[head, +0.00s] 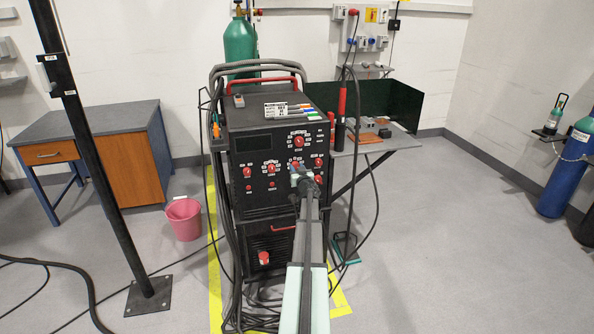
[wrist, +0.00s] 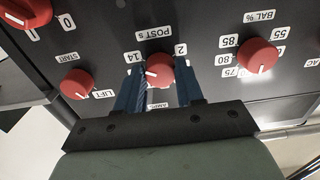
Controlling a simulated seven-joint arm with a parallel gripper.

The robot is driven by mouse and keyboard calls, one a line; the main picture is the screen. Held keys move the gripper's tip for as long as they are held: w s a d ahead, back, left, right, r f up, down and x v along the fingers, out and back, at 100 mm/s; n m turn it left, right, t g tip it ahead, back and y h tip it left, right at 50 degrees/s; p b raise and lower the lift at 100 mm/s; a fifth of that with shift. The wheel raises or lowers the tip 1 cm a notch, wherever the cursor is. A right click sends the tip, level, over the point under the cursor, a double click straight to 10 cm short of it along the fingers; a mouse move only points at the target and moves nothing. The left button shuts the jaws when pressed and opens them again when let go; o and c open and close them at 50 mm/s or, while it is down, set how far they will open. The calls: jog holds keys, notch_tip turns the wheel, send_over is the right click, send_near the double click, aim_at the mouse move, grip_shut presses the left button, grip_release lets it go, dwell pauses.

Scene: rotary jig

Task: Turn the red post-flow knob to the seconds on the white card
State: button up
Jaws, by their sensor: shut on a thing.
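The red post-flow knob (wrist: 158,70) sits under the "POST s" label on the black panel, with "14" and "2" printed beside it; the picture is upside down. A white mark shows on the knob's left side. My gripper (wrist: 160,82) has its blue fingers on both sides of this knob and is shut on it. In the head view my gripper (head: 304,182) is at the panel's lower right and hides the knob. A white card (head: 276,110) with dark print lies on top of the black machine (head: 245,150); its print is too small to read.
Other red knobs stand close by: the balance knob (wrist: 257,55) to the right, the start/lift knob (wrist: 77,83) to the left and another knob (wrist: 28,10) at upper left. A bench (head: 400,142) with a dark screen stands right of the machine. Cables hang at the machine's sides.

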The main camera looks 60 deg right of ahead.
jog(key=shift+n, duration=0.3)
jog(key=n, duration=1.1)
jog(key=shift+n, duration=0.3)
jog(key=n, duration=1.1)
jog(key=shift+s+r, duration=0.1)
jog(key=shift+n, duration=0.4)
jog(key=o, duration=1)
jog(key=shift+o, duration=0.2)
jog(key=shift+s, duration=0.1)
